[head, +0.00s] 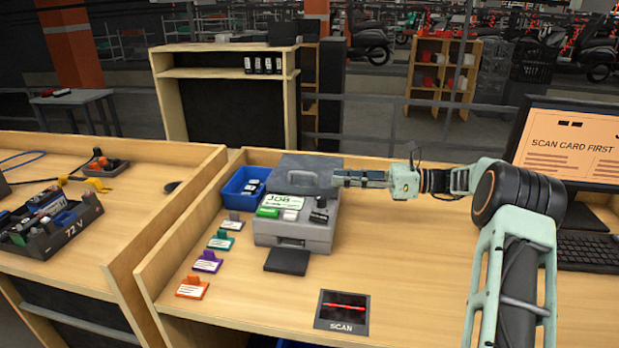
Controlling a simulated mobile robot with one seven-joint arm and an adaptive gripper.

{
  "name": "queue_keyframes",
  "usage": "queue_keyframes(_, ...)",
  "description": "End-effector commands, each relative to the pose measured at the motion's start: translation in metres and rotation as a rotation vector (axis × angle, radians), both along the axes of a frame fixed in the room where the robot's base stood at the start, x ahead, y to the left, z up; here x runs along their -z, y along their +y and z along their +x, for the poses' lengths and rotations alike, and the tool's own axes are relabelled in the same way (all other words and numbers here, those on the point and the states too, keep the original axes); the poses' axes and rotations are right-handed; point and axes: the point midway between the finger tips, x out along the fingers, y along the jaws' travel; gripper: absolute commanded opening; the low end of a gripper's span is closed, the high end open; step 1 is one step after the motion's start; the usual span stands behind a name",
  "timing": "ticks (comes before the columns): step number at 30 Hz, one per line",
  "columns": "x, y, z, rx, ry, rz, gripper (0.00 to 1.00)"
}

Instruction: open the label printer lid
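The label printer (292,236) is a grey box near the back left of the wooden bench. A darker grey lid (312,164) with a light handle stands raised and tilted at its back. In front of the lid are a card reading JOB (287,201), a green item (268,212) and small white and black items. My gripper (338,178) comes in from the right and points left, its tips beside the lid's right edge. I cannot tell whether it touches the lid, or whether the fingers are apart.
A blue bin (236,196) stands left of the printer. Several coloured tags (206,263) line the left side. A black pad (287,261) lies in front, with a SCAN plate (342,311) nearer. A monitor (569,146) and keyboard (587,252) are at right. The bench middle is clear.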

Motion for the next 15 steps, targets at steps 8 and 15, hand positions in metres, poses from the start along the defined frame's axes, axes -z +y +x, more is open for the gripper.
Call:
queue_keyframes(8,0.004,0.01,0.009,0.008,0.047,0.062,0.25)
queue_keyframes(15,0.004,0.054,0.016,0.007,0.048,0.059,0.25)
